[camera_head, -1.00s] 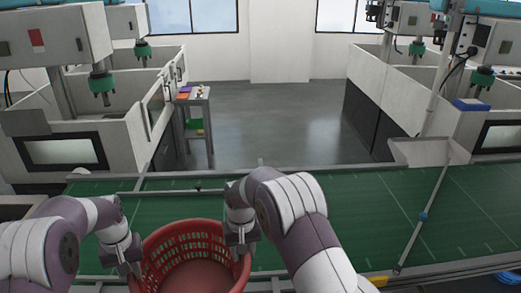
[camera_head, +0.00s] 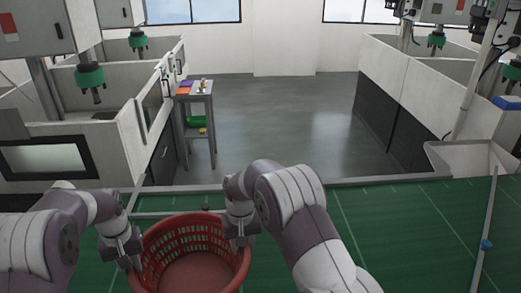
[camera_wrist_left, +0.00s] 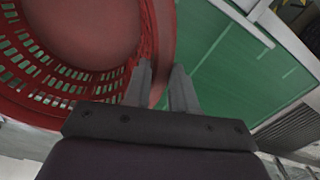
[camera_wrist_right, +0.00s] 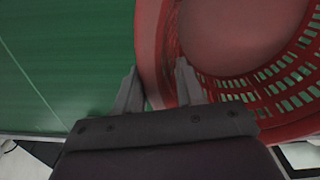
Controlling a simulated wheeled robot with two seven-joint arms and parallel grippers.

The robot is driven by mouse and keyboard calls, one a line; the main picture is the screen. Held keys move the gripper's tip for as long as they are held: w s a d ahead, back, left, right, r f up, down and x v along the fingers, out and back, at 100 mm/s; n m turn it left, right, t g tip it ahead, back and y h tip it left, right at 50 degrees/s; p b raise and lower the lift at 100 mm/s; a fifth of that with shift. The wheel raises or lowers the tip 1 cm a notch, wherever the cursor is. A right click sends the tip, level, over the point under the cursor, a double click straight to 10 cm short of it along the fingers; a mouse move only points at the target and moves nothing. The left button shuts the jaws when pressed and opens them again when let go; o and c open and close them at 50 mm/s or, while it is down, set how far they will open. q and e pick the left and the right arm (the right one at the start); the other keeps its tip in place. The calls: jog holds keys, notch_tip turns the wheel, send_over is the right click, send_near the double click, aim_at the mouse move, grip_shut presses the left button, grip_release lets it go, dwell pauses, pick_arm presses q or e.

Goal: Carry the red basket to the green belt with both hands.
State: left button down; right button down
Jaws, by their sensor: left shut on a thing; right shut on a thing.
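The red basket (camera_head: 190,232) is a round perforated tub, open at the top and empty as far as I see. It hangs between my two grippers at the bottom of the head view. My left gripper (camera_head: 134,262) is shut on its left rim; the left wrist view shows the rim (camera_wrist_left: 163,45) between the fingers. My right gripper (camera_head: 240,243) is shut on its right rim, and the right wrist view shows that rim (camera_wrist_right: 152,50) between the fingers. The green belt (camera_head: 400,225) runs across behind and beside the basket. The basket's underside is hidden.
A grey trolley (camera_head: 196,120) with small items stands beyond the belt. White machine enclosures (camera_head: 120,115) stand at the left and right. A pale chute (camera_head: 470,158) and a slanted rod with a blue clamp (camera_head: 486,244) are at the right. The belt's right part is bare.

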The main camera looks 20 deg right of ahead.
pick_arm(q)
jog(key=shift+w+d+f+b, duration=0.15)
jog(key=shift+w+f+b, duration=0.15)
jog(key=shift+f, duration=0.35)
pick_arm(e)
jog(key=shift+w+a+f, duration=0.2)
jog(key=shift+w+f, duration=0.05)
jog(key=shift+f, duration=0.45)
pick_arm(q)
jog(key=shift+w, duration=0.1)
pick_arm(e)
jog(key=shift+w, duration=0.1)
pick_arm(q)
jog(key=shift+r, duration=0.1)
pick_arm(e)
jog(key=shift+r, duration=0.1)
